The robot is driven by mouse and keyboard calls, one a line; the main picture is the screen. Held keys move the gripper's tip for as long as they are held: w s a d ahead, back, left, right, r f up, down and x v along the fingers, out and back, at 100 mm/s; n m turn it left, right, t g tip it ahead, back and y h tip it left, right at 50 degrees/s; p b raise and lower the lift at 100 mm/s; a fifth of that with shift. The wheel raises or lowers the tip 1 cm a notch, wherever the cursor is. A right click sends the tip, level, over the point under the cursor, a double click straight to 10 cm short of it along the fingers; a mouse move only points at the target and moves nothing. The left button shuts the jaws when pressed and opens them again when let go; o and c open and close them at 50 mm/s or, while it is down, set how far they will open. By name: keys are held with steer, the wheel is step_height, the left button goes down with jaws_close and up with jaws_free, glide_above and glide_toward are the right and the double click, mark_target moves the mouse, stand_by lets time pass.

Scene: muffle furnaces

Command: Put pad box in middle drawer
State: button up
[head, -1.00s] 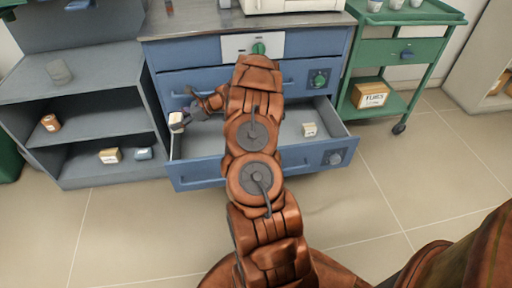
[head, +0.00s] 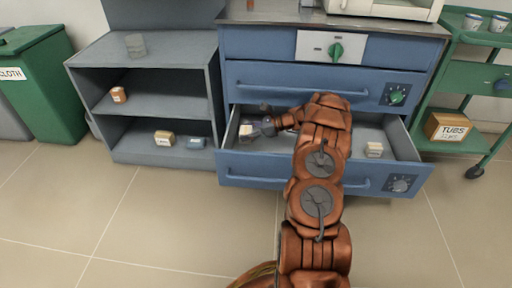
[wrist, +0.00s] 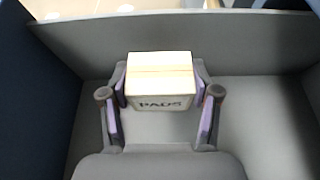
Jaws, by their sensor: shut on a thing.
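The pad box (wrist: 160,82), a small tan and white carton marked PADS, sits between the fingers of my gripper (wrist: 160,100) in the wrist view. My gripper is shut on it. In the head view the pad box (head: 246,131) and my gripper (head: 258,128) are at the left end of the open drawer (head: 290,170), the lowest one in view on the blue cabinet. The box is within the drawer walls; I cannot tell whether it touches the floor. The drawer above (head: 290,84) is shut.
A grey shelf unit (head: 150,82) with several small items stands left. A green cart (head: 455,146) with a TUBES box (head: 447,126) stands right. The floor in front is clear.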

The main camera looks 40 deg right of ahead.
step_height(320, 180, down, 8)
steer(key=shift+r+b, duration=0.25)
steer(key=shift+b, duration=0.95)
steer(key=o, duration=1.2)
steer(key=shift+c, duration=0.2)
steer(key=shift+s+d+r, duration=0.1)
steer(key=shift+d+r, duration=0.05)
steer(key=shift+r, duration=0.1)
steer(key=p+v, duration=0.4)
steer(key=v, duration=0.7)
steer(key=shift+s+d, duration=0.2)
steer(key=shift+d, duration=0.05)
